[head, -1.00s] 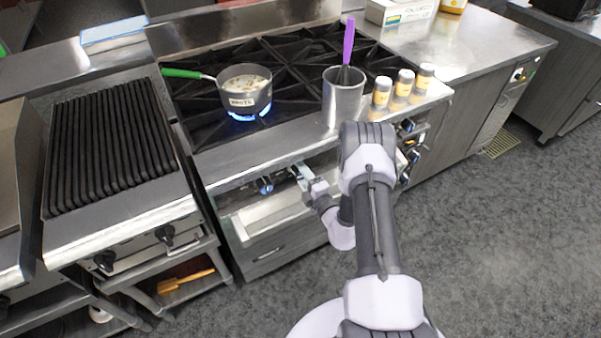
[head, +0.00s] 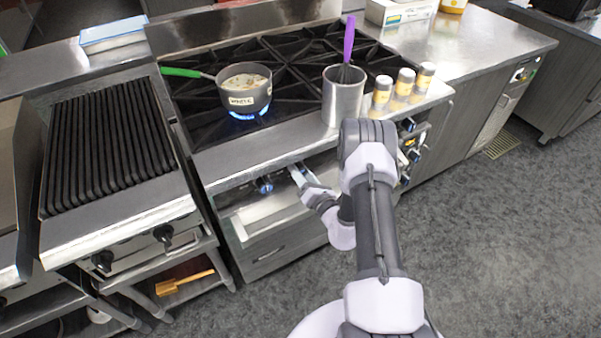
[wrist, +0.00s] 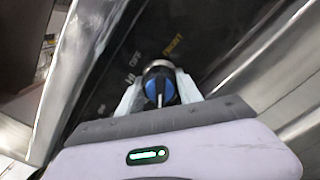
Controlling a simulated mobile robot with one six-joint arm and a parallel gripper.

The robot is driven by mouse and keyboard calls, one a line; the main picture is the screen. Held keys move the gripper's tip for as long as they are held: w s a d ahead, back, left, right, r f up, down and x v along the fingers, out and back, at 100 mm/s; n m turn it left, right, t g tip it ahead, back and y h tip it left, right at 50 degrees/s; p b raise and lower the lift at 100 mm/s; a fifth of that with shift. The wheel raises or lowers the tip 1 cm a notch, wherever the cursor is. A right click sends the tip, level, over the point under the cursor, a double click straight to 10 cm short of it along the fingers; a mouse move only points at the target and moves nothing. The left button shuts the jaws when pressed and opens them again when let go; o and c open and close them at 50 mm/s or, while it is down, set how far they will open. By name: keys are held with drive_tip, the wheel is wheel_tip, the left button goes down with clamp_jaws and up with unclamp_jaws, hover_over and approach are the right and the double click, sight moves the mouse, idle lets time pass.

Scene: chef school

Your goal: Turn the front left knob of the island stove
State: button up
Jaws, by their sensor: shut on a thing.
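The island stove (head: 240,158) stands ahead, with control knobs along its front panel. In the wrist view, a dark round knob with a blue face (wrist: 155,90) sits between the two pale fingers of my gripper (wrist: 161,86), which is shut on it. The panel lettering beside it reads "FRONT", "OFF" and "HI". The held knob is mostly hidden there by the gripper.
A pot with a green handle (head: 245,100) sits over a lit blue flame. A metal canister with a purple-handled utensil (head: 343,100) and several shakers (head: 405,82) stand near the stove's front edge. A grill (head: 105,150) is at left. Floor at right is clear.

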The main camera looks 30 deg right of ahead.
drive_tip(key=n+b, duration=0.1)
drive_tip(key=n, duration=0.5)
drive_tip(key=shift+n, duration=0.4)
idle(0.4)
drive_tip(key=o, duration=1.4)
drive_tip(key=shift+c, duration=0.2)
drive_tip(key=s+p, duration=0.4)
drive_tip(key=s, duration=1.3)
drive_tip(key=shift+s+d, duration=0.25)
drive_tip(key=shift+d, duration=0.05)
